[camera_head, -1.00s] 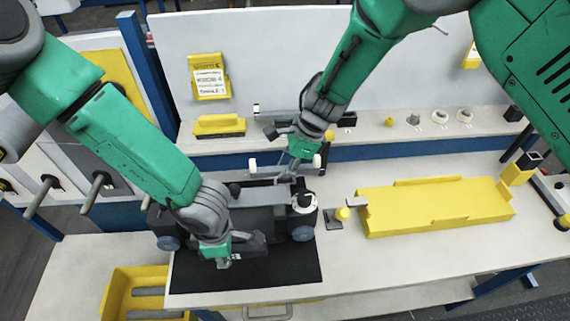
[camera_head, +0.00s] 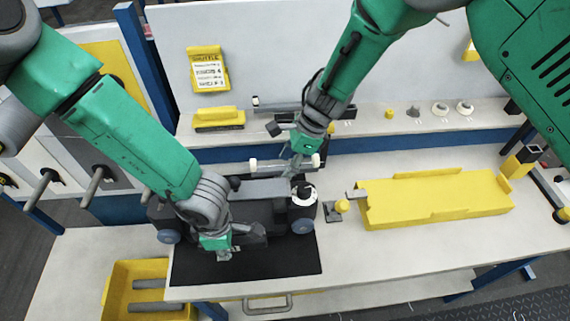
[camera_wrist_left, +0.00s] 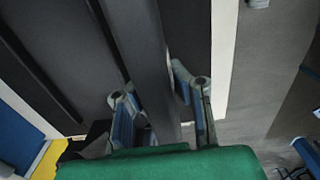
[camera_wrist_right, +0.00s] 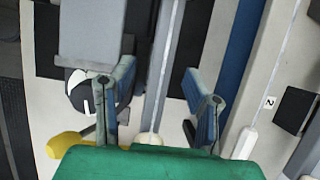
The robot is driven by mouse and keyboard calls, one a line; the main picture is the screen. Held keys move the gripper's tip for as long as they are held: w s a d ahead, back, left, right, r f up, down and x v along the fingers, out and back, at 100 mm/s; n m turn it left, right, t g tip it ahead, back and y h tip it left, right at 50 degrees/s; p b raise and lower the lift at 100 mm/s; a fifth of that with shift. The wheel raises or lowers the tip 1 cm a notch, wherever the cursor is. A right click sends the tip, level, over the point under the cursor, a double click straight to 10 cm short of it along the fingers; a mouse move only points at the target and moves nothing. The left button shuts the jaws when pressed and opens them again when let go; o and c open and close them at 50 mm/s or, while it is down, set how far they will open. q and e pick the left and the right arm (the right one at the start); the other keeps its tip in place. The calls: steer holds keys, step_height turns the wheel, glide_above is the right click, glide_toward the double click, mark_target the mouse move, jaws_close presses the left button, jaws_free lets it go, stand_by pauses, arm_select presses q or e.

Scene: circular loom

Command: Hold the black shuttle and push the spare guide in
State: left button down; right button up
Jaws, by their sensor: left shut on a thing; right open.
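The black shuttle (camera_head: 265,213) lies on a black mat (camera_head: 290,265) at the front of the table, with wheels at its ends. My left gripper (camera_head: 228,243) is shut on its near wall; in the left wrist view its fingers (camera_wrist_left: 158,105) pinch a dark upright strip (camera_wrist_left: 143,50). A thin grey bar with white ends (camera_head: 284,164), which looks like the spare guide, lies just behind the shuttle. My right gripper (camera_head: 296,170) is open over this bar near its right end. In the right wrist view the bar (camera_wrist_right: 163,75) runs between the spread fingers (camera_wrist_right: 160,105). Contact cannot be told.
A yellow tray (camera_head: 430,204) stands right of the shuttle, with a small yellow knob (camera_head: 341,206) between them. A raised shelf behind holds small parts and a yellow block (camera_head: 218,120). A yellow bin (camera_head: 120,285) is at lower left. The front-right table top is clear.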

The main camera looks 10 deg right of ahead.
steer(key=v, duration=1)
steer(key=shift+w+r, duration=0.15)
steer(key=shift+r, duration=0.1)
steer(key=shift+d, duration=0.1)
arm_select(q)
steer(key=c, duration=1.5)
jaws_free()
steer(key=shift+o, duration=0.2)
